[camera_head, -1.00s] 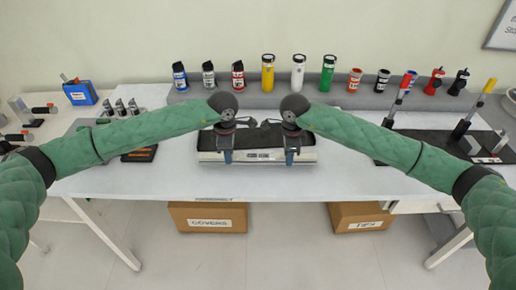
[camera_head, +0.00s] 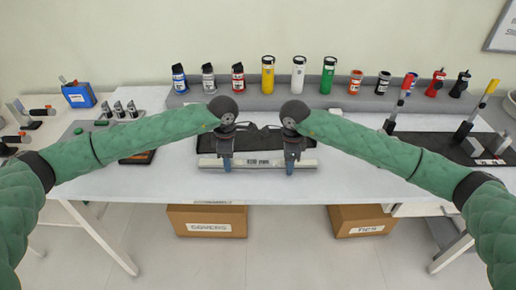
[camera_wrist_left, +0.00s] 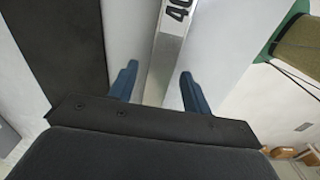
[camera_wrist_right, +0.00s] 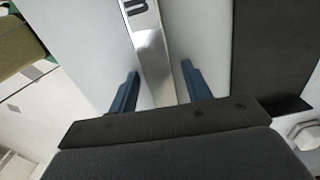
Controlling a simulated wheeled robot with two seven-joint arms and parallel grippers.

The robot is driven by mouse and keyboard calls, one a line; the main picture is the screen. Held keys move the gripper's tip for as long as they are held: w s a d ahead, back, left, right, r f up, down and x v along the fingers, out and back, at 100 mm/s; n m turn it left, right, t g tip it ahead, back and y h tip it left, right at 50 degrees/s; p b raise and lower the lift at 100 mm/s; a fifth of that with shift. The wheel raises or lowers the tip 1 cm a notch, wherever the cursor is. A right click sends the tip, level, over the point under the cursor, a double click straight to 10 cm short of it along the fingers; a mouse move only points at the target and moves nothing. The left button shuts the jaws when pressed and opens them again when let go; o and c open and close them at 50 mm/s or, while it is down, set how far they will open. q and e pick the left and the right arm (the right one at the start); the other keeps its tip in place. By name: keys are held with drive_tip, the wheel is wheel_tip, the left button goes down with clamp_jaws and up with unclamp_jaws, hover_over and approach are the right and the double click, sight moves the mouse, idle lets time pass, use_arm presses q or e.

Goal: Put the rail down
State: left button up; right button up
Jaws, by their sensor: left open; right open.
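The rail (camera_head: 257,163) is a long silver-white bar with a dark-lettered label. In the head view it lies level along the front edge of a black mat, over the white table (camera_head: 350,180). My left gripper (camera_head: 225,165) is over its left part and my right gripper (camera_head: 290,165) over its right part. Both point down and are open. In the left wrist view the rail (camera_wrist_left: 164,60) runs between the parted blue fingers, with gaps beside it. In the right wrist view the rail (camera_wrist_right: 150,52) also lies between parted fingers. Its underside is hidden.
The black mat (camera_head: 255,146) lies just behind the rail. Several bottles and cans stand on a grey shelf (camera_head: 345,99) at the back. A tool tray is at the left and a dark mat (camera_head: 430,145) with tools at the right. The table's front edge is close before the rail.

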drive_tip(key=shift+r, duration=0.5)
use_arm(q)
wheel_tip(320, 180, up, 11)
drive_tip(key=shift+r, duration=0.2)
use_arm(e)
wheel_tip(320, 180, up, 11)
idle(0.6)
